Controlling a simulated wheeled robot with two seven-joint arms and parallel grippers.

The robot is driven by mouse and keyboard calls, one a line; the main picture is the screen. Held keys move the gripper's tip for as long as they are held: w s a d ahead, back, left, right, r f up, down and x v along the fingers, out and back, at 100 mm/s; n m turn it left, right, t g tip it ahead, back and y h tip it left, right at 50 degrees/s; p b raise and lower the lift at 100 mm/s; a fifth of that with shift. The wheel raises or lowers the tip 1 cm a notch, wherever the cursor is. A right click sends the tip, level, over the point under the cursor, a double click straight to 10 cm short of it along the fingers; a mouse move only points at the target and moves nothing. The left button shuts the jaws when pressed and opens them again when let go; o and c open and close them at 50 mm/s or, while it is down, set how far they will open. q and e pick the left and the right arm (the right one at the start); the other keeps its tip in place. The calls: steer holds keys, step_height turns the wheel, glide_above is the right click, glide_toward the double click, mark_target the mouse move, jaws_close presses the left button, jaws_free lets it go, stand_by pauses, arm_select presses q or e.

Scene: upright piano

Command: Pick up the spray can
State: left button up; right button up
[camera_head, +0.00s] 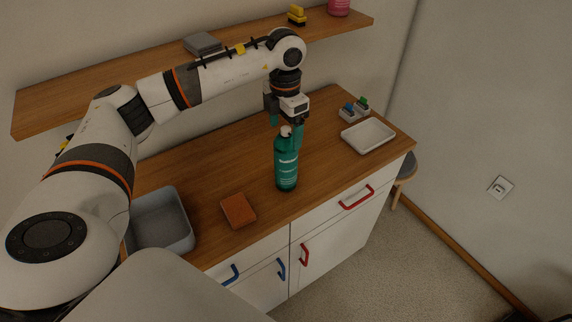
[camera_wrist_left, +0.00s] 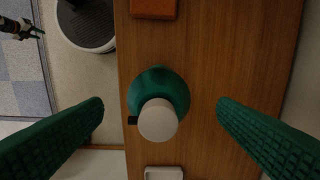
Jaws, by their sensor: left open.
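The spray can (camera_head: 286,165) is a green bottle with a pale cap, standing upright on the wooden counter (camera_head: 325,172). My left gripper (camera_head: 286,128) is above and around its top in the head view. In the left wrist view the can (camera_wrist_left: 158,92) is seen from above, its white cap toward the camera. The green fingers of my left gripper (camera_wrist_left: 160,115) are wide apart, one on either side of it, with gaps showing. The lower part of the can is hidden from above.
A grey bin (camera_head: 160,222) and an orange-brown block (camera_head: 238,210) are left of the can. A white tray (camera_head: 368,136) and a small holder with blue and green items (camera_head: 354,112) are to the right. A wooden shelf (camera_head: 140,83) runs along the wall behind.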

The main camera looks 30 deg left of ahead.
mark_target(286, 137)
arm_select(q)
steer(key=shift+f+p, duration=0.4)
steer(key=shift+f, duration=1.4)
steer(key=shift+w+r, duration=0.1)
jaws_close()
